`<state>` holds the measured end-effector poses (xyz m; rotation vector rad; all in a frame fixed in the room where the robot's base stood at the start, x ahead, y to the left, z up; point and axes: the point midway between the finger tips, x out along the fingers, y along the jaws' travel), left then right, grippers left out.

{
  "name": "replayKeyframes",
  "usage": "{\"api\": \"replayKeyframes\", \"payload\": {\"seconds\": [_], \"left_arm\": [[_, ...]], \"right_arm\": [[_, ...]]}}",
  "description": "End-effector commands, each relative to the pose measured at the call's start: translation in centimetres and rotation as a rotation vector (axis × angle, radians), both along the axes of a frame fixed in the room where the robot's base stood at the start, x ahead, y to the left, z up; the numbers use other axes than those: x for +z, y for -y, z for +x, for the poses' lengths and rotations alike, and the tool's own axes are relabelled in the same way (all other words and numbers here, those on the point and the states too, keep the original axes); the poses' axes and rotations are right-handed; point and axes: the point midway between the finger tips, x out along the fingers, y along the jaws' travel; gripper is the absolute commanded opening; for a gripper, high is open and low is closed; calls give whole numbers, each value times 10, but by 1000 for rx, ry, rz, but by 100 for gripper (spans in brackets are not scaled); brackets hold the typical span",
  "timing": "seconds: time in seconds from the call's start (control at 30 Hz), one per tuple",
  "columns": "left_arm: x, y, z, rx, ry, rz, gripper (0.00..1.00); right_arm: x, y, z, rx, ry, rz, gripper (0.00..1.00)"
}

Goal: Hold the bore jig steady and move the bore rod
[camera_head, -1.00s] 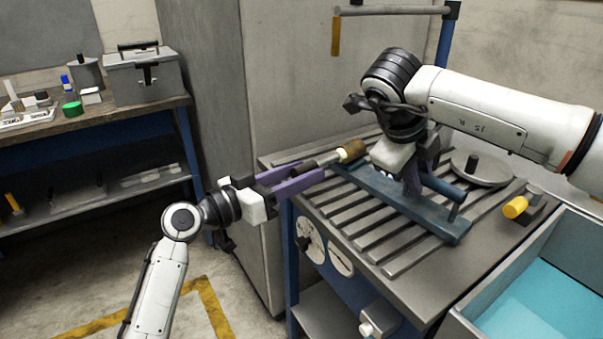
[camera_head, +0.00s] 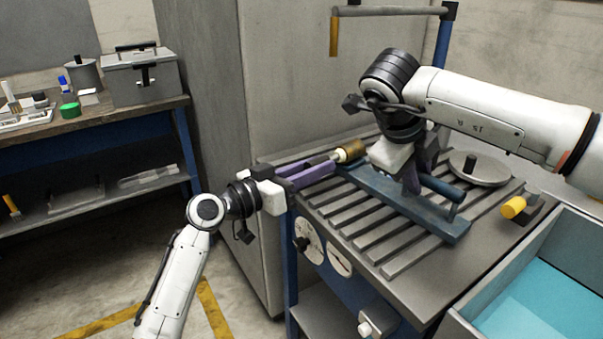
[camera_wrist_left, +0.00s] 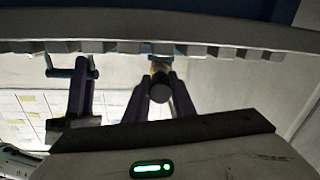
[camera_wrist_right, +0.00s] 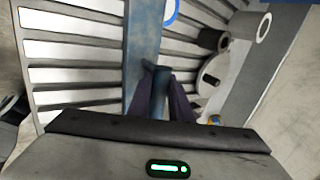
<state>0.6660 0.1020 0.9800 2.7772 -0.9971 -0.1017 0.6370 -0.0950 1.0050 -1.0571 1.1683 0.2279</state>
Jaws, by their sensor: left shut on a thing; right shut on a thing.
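The blue bore jig (camera_head: 432,222) lies on the slotted bench top, with a brass sleeve (camera_head: 350,150) at its left end. It also shows in the right wrist view (camera_wrist_right: 142,40). My right gripper (camera_head: 411,182) is shut on a blue upright part of the jig; its fingers partly hide the grip. My left gripper (camera_head: 325,168) is shut on the bore rod (camera_head: 317,160), close to the brass sleeve. The rod points at the sleeve and seems to meet it; how deep it sits is hidden. The rod's dark end (camera_wrist_left: 159,90) shows between the left fingers.
The slotted bench (camera_head: 375,238) has a round grey plate (camera_head: 481,170) and a yellow-capped part (camera_head: 513,207) at right. A tray with a turquoise floor (camera_head: 530,290) stands at the front right. A shelf bench with a toolbox (camera_head: 143,80) is at the far left.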

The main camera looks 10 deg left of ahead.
Motion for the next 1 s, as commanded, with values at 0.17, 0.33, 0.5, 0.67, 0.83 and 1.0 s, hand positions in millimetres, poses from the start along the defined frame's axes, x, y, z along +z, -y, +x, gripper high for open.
{"api": "replayKeyframes", "payload": {"seconds": [0.17, 0.33, 0.5, 0.67, 0.83, 1.0], "left_arm": [[0, 16, 21, 4, -1, 2, 0], [0, 18, 24, 6, 0, 1, 0], [0, 17, 24, 6, 0, 2, 0], [0, 18, 24, 5, 0, 1, 42], [0, 18, 23, 4, 0, 1, 42], [-1, 13, 19, 5, 1, 2, 42]], "right_arm": [[2, -4, -1, 9, 1, 3, 0], [2, -4, -1, 10, 1, 3, 0], [2, -4, -1, 9, 1, 3, 0], [2, -3, -1, 8, 2, 2, 0], [2, -2, 0, 6, 3, 2, 0], [2, -2, 0, 4, 3, 2, 0]]}}
